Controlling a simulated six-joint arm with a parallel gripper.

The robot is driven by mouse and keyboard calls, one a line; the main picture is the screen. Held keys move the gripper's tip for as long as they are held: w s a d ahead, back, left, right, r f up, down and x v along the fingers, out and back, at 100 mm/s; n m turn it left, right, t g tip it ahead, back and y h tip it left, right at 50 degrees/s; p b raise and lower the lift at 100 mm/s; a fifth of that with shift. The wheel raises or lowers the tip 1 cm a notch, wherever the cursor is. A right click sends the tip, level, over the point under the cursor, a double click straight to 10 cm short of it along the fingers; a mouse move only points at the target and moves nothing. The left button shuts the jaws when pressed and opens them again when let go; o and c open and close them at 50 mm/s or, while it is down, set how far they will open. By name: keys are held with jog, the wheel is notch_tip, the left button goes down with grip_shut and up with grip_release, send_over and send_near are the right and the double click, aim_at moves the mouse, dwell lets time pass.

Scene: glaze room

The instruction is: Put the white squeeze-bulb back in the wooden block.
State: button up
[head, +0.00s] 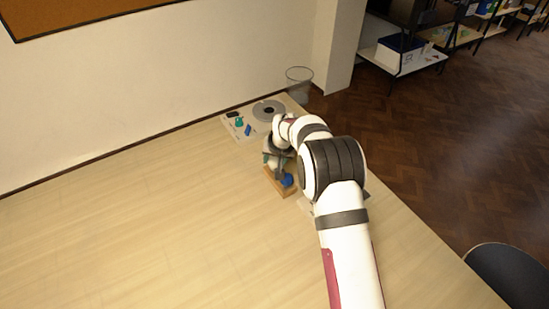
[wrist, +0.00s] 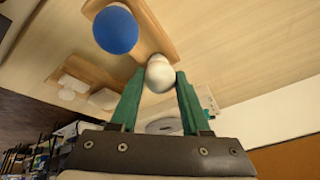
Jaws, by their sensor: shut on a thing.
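The white squeeze-bulb (wrist: 159,74) is between the green fingertips of my gripper (wrist: 157,80) in the wrist view, with a finger on each side. The wooden block (wrist: 152,34) lies just beyond it, and the bulb overlaps the block's near end in the picture. I cannot tell whether the bulb is in the block or above it. A blue bulb (wrist: 116,28) stands at the block.
A pale board (head: 240,132) with small dark, teal and blue items and a grey disc (head: 268,110) lies toward the wall. Pale pieces on a board (wrist: 85,90) show left in the wrist view. The table's left side (head: 120,230) is clear.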

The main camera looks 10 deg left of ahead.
jog(key=shift+f, duration=0.15)
jog(key=o, duration=0.8)
jog(key=shift+r, duration=3.05)
jog(key=s+d+r+m+g, duration=0.2)
jog(key=s+d+r+m, duration=0.1)
jog(key=s+d+r, duration=1.1)
jog(key=s+d+f+m+g, duration=0.1)
jog(key=s+d+m, duration=0.1)
jog(key=s, duration=1.2)
jog(key=s+d+f+m+g, duration=0.1)
jog(key=s+d, duration=0.4)
jog(key=s, duration=0.9)
jog(key=shift+f+m+h, duration=0.3)
jog(key=shift+m, duration=0.2)
